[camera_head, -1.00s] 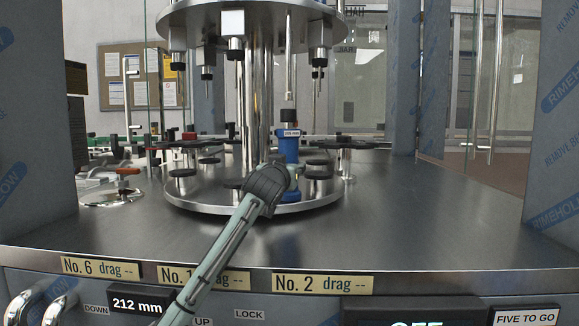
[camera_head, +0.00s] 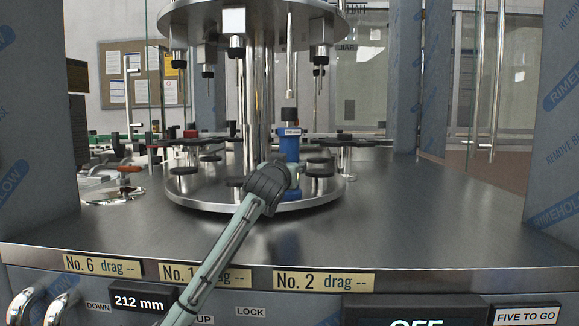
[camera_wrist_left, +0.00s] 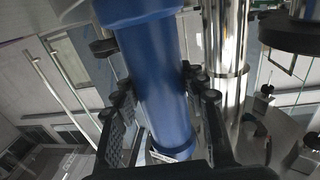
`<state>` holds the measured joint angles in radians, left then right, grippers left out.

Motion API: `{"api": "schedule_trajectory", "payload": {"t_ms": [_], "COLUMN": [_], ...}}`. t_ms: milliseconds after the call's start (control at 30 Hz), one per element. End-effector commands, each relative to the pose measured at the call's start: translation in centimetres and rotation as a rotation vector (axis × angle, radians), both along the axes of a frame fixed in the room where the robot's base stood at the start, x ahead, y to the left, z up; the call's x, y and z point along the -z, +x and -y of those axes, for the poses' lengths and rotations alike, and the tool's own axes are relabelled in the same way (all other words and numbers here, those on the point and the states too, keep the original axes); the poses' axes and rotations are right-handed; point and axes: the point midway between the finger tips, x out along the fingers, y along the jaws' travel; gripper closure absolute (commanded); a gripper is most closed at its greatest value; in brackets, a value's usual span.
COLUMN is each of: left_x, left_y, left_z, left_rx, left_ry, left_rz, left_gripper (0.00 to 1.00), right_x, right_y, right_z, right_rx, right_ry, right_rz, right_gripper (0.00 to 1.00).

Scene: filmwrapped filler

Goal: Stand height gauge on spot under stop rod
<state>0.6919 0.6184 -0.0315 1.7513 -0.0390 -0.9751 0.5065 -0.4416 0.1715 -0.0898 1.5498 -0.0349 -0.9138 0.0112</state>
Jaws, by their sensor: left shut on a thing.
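The height gauge (camera_head: 290,149) is a blue cylinder with a black top and a small white label. It stands upright at the front right of the round lower plate (camera_head: 215,204), below a hanging stop rod (camera_head: 291,75). A gap shows between the gauge's top and the rod. My left gripper (camera_head: 288,178) is around the gauge's lower part. In the left wrist view the blue gauge body (camera_wrist_left: 160,75) runs between the two black fingers (camera_wrist_left: 165,105), shut on it. Its base is partly hidden by my gripper, so I cannot tell whether it touches the plate. My right gripper is not in view.
A chrome column (camera_head: 255,100) rises behind the gauge. Black discs (camera_head: 320,168) on short posts stand beside it. The upper plate (camera_head: 275,12) carries several hanging rods. The steel deck (camera_head: 420,200) is clear at right. Label cards (camera_head: 324,282) line the front edge.

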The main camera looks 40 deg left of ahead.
Motion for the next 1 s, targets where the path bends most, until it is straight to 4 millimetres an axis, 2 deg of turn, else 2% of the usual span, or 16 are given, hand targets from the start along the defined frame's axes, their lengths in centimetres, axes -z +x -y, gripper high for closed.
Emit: {"api": "schedule_trajectory", "payload": {"t_ms": [267, 300, 467, 833, 1000], "left_x": [0.2, 0.2, 0.3, 0.5, 0.4], "left_y": [0.0, 0.0, 0.0, -0.2, -2.4], "left_z": [0.0, 0.0, 0.0, 0.2, 1.2], "left_rx": [0.0, 0.0, 0.0, 0.001, 0.002], "left_ry": [-0.001, -0.001, -0.001, -0.002, 0.0], "left_rz": [-0.004, -0.004, -0.004, -0.008, -0.004], "left_gripper": [1.0, 0.54, 0.34, 0.33, 0.33], "right_x": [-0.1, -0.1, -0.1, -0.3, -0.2], "right_y": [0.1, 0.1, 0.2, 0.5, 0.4], "right_z": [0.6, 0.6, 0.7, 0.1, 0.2], "right_rx": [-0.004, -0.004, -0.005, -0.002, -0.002], "right_ry": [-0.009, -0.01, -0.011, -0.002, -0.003], "right_rz": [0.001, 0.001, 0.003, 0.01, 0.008], "right_gripper": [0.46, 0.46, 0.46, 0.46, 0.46]}}
